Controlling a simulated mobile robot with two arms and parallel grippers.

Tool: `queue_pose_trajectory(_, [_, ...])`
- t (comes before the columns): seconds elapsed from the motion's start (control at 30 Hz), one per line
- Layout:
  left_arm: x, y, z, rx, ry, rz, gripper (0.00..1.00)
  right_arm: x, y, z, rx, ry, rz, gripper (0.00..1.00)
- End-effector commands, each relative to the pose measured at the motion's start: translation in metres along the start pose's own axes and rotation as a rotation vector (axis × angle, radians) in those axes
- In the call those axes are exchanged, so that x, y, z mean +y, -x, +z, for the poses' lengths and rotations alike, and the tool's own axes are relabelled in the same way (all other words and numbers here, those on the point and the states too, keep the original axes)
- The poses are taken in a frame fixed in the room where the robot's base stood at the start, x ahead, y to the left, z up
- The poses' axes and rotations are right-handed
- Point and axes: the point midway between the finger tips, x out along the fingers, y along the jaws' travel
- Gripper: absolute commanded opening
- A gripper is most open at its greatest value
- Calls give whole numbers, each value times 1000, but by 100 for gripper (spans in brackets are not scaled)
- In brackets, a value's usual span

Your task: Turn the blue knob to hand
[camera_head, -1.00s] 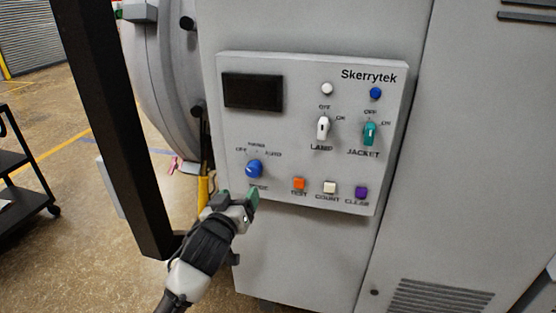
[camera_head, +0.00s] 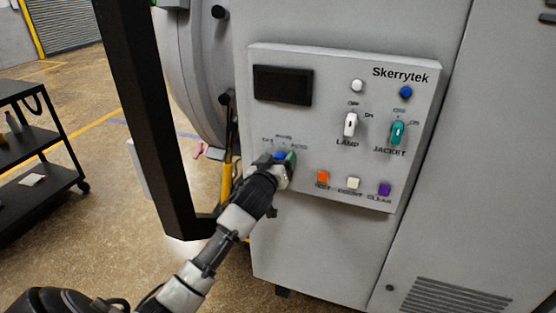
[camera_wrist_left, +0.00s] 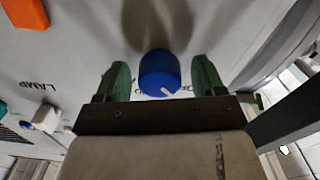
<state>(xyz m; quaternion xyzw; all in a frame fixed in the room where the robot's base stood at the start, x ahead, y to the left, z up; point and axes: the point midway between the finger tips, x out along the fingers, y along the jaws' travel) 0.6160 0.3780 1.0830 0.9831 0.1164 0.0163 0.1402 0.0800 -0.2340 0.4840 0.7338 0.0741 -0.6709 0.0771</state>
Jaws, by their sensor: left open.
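The blue knob (camera_wrist_left: 160,72) sits on the grey control panel (camera_head: 340,70). In the left wrist view it is between the two green fingertips of my left gripper (camera_wrist_left: 163,78), with a gap on each side. A white pointer mark shows on the knob. In the head view my left gripper (camera_head: 280,162) is at the panel's lower left and covers most of the knob; only a bit of blue (camera_head: 280,155) shows. The knob's printed labels are partly hidden. My right gripper is not in view.
The panel also carries a white lamp switch (camera_head: 350,124), a teal jacket switch (camera_head: 397,132), and orange (camera_head: 322,177), white (camera_head: 353,183) and purple (camera_head: 384,189) buttons. A dark post (camera_head: 150,120) stands left of the panel. A black cart (camera_head: 40,150) is at far left.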

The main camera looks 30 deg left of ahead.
Motion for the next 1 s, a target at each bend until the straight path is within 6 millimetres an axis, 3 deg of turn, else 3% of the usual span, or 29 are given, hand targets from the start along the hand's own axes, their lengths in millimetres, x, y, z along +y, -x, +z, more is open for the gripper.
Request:
queue_pose_trajectory(0.17, [0, 0, 0, 0, 0, 0, 66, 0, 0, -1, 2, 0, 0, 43])
queue_pose_trajectory(0.47, [0, 0, 0, 0, 0, 0, 20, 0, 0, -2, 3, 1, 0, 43])
queue_pose_trajectory(0.77, [0, 0, 0, 0, -37, 0, 20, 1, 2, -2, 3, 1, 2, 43])
queue_pose_trajectory(1.0, [1, 0, -1, -1, -172, 0, 20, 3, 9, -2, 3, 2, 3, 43])
